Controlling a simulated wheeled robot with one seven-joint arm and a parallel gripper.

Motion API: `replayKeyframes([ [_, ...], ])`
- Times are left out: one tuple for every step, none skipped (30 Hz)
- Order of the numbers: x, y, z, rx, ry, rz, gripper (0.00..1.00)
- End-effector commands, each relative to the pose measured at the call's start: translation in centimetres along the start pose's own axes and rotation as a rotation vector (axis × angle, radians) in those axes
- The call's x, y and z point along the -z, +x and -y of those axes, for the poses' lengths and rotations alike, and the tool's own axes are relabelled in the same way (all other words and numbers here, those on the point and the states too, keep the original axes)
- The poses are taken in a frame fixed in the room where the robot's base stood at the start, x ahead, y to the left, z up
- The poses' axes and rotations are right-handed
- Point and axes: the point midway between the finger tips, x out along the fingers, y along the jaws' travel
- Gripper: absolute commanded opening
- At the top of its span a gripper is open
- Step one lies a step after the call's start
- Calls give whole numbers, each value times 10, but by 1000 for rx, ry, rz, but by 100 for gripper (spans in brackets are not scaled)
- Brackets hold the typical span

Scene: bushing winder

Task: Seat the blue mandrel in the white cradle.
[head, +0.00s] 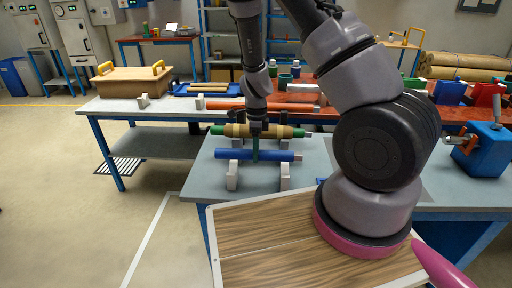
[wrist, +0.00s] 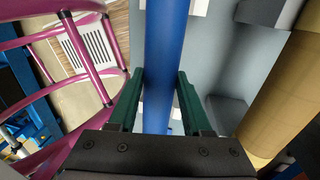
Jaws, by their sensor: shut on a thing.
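The blue mandrel (head: 230,155) lies level across the pale work table in the head view. In the wrist view the blue mandrel (wrist: 166,50) runs up the middle, between the green fingers. My gripper (head: 255,154) is shut on it near its middle; it also shows in the wrist view (wrist: 160,103). The white cradle shows as two upright blocks, a left one (head: 232,180) and a right one (head: 285,180), under or just in front of the mandrel. I cannot tell whether the mandrel touches them.
A tan-wrapped roll with green ends (head: 240,130) lies just behind the mandrel, parallel to it; it also shows in the wrist view (wrist: 285,95). An orange-red bar (head: 230,106) lies further back. A blue clamp-like device (head: 484,150) stands at right. The table's left front is clear.

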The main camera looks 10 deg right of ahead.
Motion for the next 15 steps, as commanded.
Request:
replayKeyframes([
  [0,4,1,-2,1,-1,0],
  [0,6,1,-1,1,-1,0],
  [0,9,2,0,1,0,0],
  [0,11,2,0,1,0,0],
  [0,14,2,-1,0,-1,0],
  [0,17,2,-1,0,-1,0],
  [0,19,3,-2,0,-1,0],
  [0,21,3,-1,0,0,0],
  [0,24,4,0,1,0,0],
  [0,26,5,0,1,0,0],
  [1,29,5,0,1,-1,0],
  [0,32,5,-1,1,-1,0],
  [0,34,6,-1,1,0,0],
  [0,36,6,-1,1,0,0],
  [0,38,6,0,0,0,0],
])
